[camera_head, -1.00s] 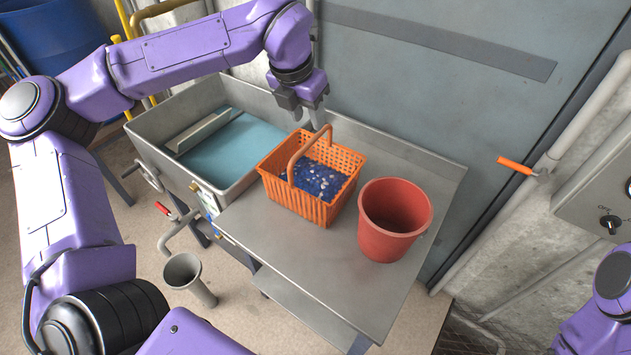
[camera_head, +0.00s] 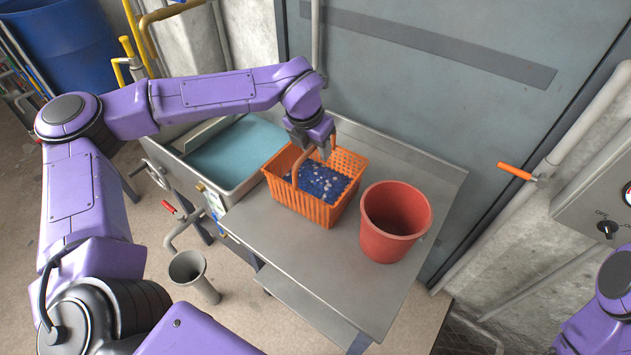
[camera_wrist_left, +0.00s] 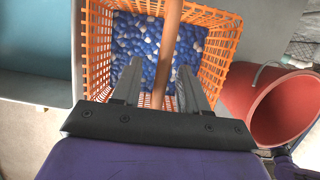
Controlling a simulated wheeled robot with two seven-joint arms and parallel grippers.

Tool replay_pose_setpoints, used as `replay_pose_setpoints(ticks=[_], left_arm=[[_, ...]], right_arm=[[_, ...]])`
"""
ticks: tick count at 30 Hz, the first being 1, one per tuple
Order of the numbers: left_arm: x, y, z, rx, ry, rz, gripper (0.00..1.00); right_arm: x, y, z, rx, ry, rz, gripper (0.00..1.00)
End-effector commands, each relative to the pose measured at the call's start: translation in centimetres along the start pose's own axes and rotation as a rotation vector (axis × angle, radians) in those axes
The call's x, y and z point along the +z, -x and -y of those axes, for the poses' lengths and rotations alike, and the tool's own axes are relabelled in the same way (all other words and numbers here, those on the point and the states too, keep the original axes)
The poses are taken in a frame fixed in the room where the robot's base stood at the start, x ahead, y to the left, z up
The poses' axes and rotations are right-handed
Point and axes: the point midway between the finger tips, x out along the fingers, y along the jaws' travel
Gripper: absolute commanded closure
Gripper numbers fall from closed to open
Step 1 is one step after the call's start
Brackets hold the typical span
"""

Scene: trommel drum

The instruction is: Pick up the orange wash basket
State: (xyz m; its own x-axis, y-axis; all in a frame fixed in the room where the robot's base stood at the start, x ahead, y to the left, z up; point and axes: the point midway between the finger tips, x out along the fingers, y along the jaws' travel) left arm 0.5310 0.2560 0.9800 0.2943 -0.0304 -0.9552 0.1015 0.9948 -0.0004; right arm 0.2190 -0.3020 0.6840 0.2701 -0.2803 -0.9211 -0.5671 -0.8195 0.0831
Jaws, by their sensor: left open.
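The orange wash basket (camera_head: 303,205) stands upright on the metal side table beside the sink. It holds many small blue and white pieces, and its arched handle rises over the middle. My left gripper (camera_head: 318,150) is open at the top of the handle. In the left wrist view the handle (camera_wrist_left: 167,50) of the basket (camera_wrist_left: 98,50) runs between the two fingers of the gripper (camera_wrist_left: 158,88). I cannot tell whether the fingers touch the handle. The right gripper is out of view; only part of my right arm shows at the lower right.
A red bucket (camera_head: 392,225) stands on the metal table (camera_head: 300,262) just right of the basket. A metal sink (camera_head: 232,192) with blue-green water lies to the left. A grey door (camera_head: 440,110) is behind. The table's front strip is clear.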

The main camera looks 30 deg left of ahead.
Motion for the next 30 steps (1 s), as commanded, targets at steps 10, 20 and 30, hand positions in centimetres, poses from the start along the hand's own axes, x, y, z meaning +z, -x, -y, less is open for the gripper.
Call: replay_pose_setpoints(ticks=[10, 20, 30], left_arm=[[-0.13, -0.39, 0.02, 0.0, 0.0, 0.0, 0.56], [-0.13, -0.39, 0.01, 0.0, 0.0, 0.0, 1.0], [-0.13, -0.38, 0.0, 0.0, 0.0, 0.0, 1.0]], right_arm=[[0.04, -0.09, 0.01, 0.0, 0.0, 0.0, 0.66], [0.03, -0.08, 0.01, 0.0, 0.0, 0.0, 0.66], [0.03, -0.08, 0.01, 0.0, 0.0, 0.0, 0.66]])
